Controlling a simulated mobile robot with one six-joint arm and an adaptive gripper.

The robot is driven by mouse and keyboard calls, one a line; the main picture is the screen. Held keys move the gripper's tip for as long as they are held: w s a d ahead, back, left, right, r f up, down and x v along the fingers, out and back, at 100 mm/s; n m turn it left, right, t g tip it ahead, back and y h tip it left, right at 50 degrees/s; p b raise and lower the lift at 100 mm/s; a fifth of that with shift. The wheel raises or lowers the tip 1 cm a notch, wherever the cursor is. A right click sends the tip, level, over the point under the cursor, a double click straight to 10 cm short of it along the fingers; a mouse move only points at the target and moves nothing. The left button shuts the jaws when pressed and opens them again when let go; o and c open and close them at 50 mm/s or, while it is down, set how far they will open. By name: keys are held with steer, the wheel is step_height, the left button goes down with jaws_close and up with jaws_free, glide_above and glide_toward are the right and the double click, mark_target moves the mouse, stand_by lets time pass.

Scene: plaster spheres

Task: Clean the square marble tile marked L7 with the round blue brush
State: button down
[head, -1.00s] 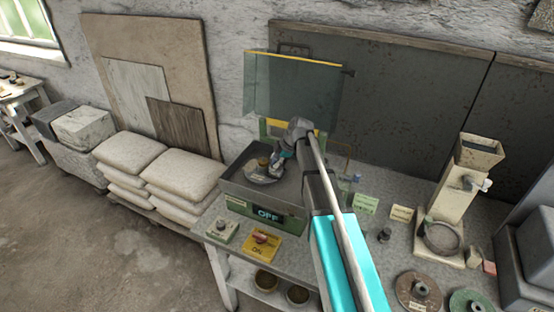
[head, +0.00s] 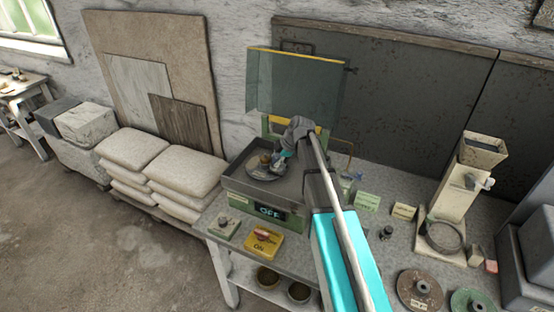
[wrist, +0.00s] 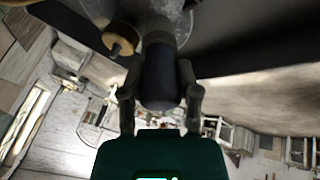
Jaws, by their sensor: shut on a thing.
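My gripper (head: 278,164) reaches down into the grey tray of a green machine (head: 240,203), over a round grey disc (head: 256,174). In the wrist view its two fingers (wrist: 160,98) are shut on a dark blue-black cylindrical handle (wrist: 160,72). The handle's far end meets a grey part beside the disc, which also shows there with a tan knob (wrist: 120,40). I cannot tell whether the held thing is the round blue brush, as its far end is hidden. No L7 mark is readable in either view.
The machine's display (head: 270,211) reads OFF; a yellow switch box (head: 262,243) stands in front. A tilted clear guard (head: 296,83) rises behind the tray. A cream hopper device (head: 466,185) and round discs (head: 420,290) are at right. White sacks (head: 185,173) are stacked at left.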

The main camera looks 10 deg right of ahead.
steer(key=shift+w+d+r+p, duration=0.35)
steer(key=shift+w+r+p, duration=0.15)
steer(key=shift+r+p, duration=0.25)
steer(key=shift+w+d+f, duration=0.1)
steer(key=shift+w+d+f+b, duration=0.35)
steer(key=shift+w+d+b, duration=0.15)
steer(key=shift+w, duration=0.2)
steer(key=shift+f, duration=0.35)
stand_by(0.4)
steer(key=shift+w+d+r, duration=0.1)
steer(key=shift+w+d, duration=0.1)
steer(key=shift+w, duration=0.05)
steer(key=shift+w+d, duration=0.15)
steer(key=shift+w, duration=0.1)
stand_by(0.5)
